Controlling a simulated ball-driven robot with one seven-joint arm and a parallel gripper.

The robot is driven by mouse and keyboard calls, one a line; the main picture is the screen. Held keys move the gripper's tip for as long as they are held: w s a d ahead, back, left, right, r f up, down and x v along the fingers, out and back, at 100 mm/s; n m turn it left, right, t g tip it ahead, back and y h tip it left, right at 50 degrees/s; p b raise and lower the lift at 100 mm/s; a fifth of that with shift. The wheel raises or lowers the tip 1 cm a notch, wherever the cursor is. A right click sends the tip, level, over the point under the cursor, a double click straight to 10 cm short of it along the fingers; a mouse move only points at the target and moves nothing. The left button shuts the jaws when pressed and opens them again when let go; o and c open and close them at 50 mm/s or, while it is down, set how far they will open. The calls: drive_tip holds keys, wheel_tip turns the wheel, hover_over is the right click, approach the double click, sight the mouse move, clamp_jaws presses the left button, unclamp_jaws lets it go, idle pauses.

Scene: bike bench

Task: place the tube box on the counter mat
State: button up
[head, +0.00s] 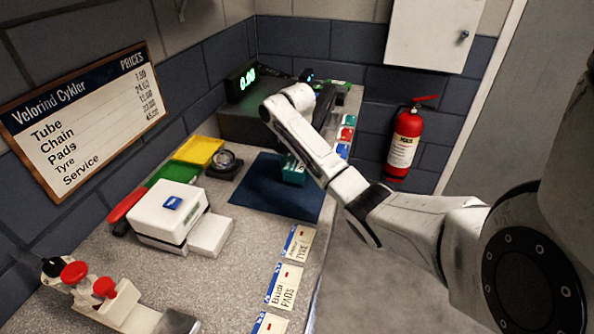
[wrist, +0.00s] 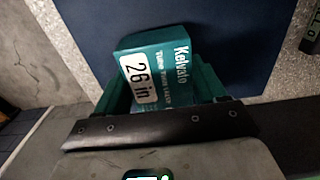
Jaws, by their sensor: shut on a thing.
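The tube box is a teal carton. In the wrist view the tube box (wrist: 172,62) shows a white "26 in" label, and its far end lies over the blue mat. My gripper (wrist: 160,92) is shut on the near part of the box, with a finger on each side. In the head view the tube box (head: 293,172) is over the dark blue counter mat (head: 262,196), partly behind my arm. The mat also shows in the wrist view (wrist: 225,30). My fingers are hidden in the head view. I cannot tell whether the box touches the mat.
A white box-shaped device (head: 168,215) stands left of the mat, with green and yellow trays (head: 198,151) behind it. A till with a green display (head: 247,78) is at the back. Price cards (head: 285,287) line the counter's front edge. A fire extinguisher (head: 404,140) hangs at right.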

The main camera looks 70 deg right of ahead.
sight(297, 163)
drive_tip(key=shift+f, duration=0.6)
drive_tip(key=shift+f, duration=0.15)
drive_tip(key=o, duration=1.2)
drive_tip(key=shift+c, duration=0.2)
wheel_tip(297, 163, up, 10)
drive_tip(key=p, duration=0.4)
drive_tip(key=shift+r+p, duration=0.25)
drive_tip(key=shift+p, duration=0.05)
drive_tip(key=shift+r+p, duration=0.8)
drive_tip(key=shift+r, duration=0.1)
